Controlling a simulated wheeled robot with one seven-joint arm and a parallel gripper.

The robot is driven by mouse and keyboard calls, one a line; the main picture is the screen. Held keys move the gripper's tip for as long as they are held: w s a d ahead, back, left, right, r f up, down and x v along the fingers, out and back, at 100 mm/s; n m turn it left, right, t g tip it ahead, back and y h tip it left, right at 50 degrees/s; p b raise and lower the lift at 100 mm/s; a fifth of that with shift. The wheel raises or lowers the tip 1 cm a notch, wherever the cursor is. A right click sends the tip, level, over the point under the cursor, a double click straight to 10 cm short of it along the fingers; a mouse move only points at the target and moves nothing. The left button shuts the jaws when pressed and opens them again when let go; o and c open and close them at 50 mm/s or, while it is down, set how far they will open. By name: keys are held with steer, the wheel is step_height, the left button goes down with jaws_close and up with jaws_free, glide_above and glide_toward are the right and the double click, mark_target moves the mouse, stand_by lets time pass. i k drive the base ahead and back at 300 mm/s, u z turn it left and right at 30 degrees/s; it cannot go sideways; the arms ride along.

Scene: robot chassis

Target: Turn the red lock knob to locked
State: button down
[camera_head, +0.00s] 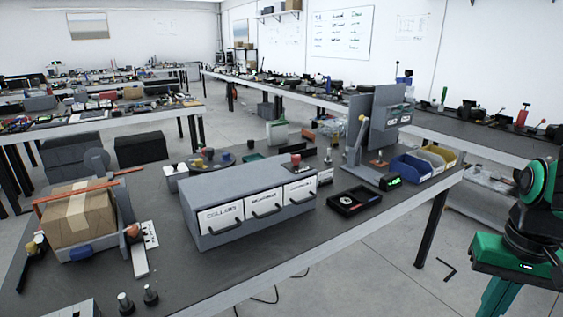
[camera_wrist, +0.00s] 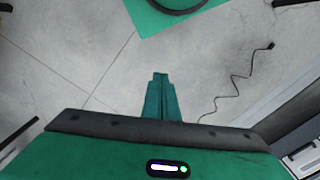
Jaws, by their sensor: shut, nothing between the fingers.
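A small red knob (camera_head: 296,159) shows at the back right of the top of the grey drawer cabinet (camera_head: 222,185) in the head view. It is too small to tell which way it is turned, and I cannot be sure that it is the lock knob. The cabinet has a row of three white-fronted drawers with dark handles; they look shut. My gripper (camera_head: 497,298) hangs at the right, off the table and far from the knob. In the wrist view my gripper (camera_wrist: 160,77) is shut and empty, pointing at the bare floor. The knob is not in that view.
A taped cardboard box (camera_head: 78,215) stands on the table (camera_head: 300,255) at left. A black tray (camera_head: 354,200), a tilted grey lever (camera_head: 356,140) and a blue bin (camera_head: 410,168) stand right of the cabinet. The floor between my arm and the table is mostly clear.

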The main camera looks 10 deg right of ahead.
mark_target(294, 158)
steer(key=k, duration=0.5)
steer(key=u, duration=0.75)
steer(key=i, duration=1.6)
steer(key=z, duration=0.65)
